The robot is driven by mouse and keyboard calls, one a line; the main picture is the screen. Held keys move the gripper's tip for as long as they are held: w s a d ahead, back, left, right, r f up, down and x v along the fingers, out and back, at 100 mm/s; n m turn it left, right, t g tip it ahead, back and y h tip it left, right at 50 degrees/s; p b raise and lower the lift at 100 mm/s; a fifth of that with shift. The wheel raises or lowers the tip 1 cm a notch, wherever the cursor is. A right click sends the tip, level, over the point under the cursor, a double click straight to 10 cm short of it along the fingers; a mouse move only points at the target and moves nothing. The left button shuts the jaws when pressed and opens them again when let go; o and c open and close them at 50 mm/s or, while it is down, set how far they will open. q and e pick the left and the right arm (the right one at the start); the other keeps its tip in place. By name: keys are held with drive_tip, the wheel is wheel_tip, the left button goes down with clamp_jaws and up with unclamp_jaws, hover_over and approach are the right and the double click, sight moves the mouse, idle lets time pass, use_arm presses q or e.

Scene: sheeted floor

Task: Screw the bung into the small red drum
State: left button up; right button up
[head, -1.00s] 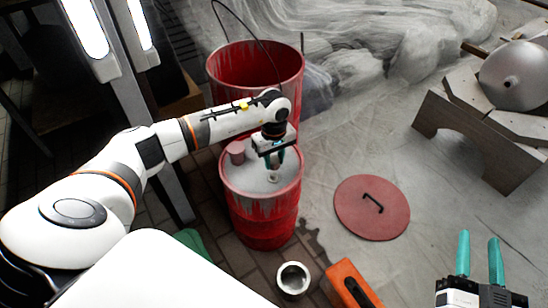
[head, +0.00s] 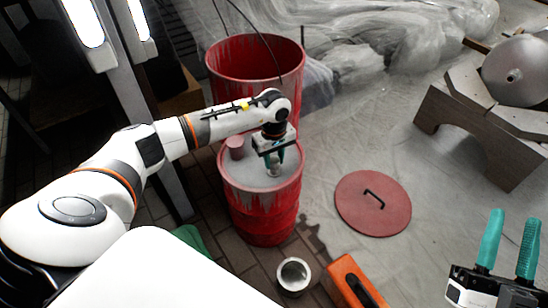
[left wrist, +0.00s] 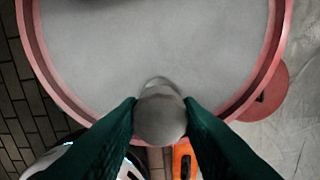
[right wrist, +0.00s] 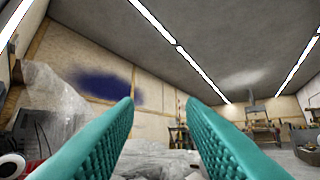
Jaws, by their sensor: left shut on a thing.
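The small red drum (head: 262,210) stands upright in the middle of the head view, with a grey top inside a red rim. My left gripper (head: 274,164) points down over the near part of that top, shut on the grey bung (left wrist: 160,118). In the left wrist view the bung sits between the teal fingertips, and a pale curved edge shows just behind it at the drum top. The bung's lower end is hidden, so I cannot tell how far it sits in the hole. My right gripper (head: 509,245) is open and empty at the lower right.
A small reddish cylinder (head: 236,147) stands on the drum's top, at its back left. A larger open red drum (head: 225,75) is behind. A red lid (head: 360,215), a metal cup (head: 293,277) and an orange case (head: 345,275) lie around. A wooden stand (head: 460,140) is at right.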

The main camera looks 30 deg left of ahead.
idle(0.4)
use_arm(q)
drive_tip(key=shift+f, duration=0.25)
drive_tip(key=shift+f+b, duration=0.15)
drive_tip(key=shift+b, duration=0.15)
use_arm(e)
drive_tip(key=shift+s+d+r+t+y, duration=0.1)
drive_tip(key=shift+s+r+t+y, duration=0.4)
drive_tip(key=shift+s+r+t, duration=0.4)
drive_tip(key=shift+w+r, duration=0.1)
use_arm(q)
drive_tip(key=shift+f, duration=0.1)
